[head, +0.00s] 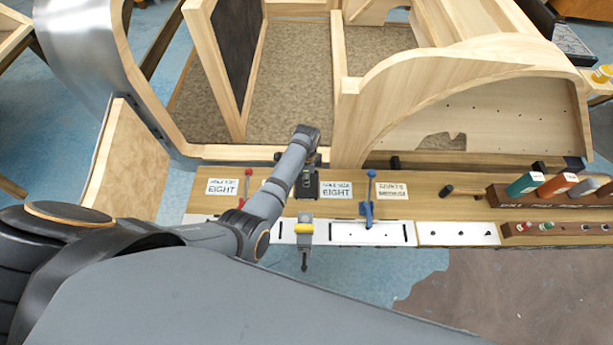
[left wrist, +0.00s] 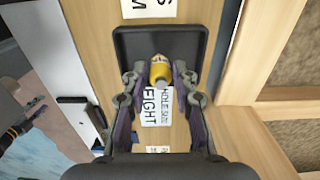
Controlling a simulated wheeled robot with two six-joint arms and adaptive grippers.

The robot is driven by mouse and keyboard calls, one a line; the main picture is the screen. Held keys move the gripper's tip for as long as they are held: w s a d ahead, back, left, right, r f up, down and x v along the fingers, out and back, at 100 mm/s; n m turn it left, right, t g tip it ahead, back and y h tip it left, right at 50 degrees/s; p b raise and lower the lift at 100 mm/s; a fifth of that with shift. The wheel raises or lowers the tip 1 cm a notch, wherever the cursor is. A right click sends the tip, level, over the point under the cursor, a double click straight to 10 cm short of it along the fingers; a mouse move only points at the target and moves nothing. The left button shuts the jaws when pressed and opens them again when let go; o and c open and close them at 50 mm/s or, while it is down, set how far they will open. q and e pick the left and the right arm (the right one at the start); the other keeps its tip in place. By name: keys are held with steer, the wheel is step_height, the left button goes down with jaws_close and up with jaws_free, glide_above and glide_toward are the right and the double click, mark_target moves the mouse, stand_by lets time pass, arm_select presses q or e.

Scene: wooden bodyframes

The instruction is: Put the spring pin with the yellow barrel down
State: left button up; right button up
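The spring pin with the yellow barrel (left wrist: 160,72) shows in the left wrist view, between the fingertips of my left gripper (left wrist: 161,76). The fingers close in on both sides of the barrel and appear to hold it. A black tray (left wrist: 128,42) lies below and around it in that view. In the head view my left gripper (head: 308,162) points down over the bench, just above the black tray (head: 307,190). The arm hides the pin there, and the gap between pin and tray cannot be judged. My right gripper is not in view.
Red-handled (head: 246,185) and blue-handled (head: 369,205) clamps stand on the bench (head: 440,205) beside the arm. Coloured blocks (head: 523,184) stand in a rack at right. A wooden frame (head: 350,120) rises behind.

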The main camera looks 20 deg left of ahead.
arm_select(q)
steer(key=shift+o, duration=1)
steer(key=shift+d, duration=0.1)
steer(key=shift+r, duration=0.25)
step_height(320, 180, up, 12)
steer(key=p, duration=0.9)
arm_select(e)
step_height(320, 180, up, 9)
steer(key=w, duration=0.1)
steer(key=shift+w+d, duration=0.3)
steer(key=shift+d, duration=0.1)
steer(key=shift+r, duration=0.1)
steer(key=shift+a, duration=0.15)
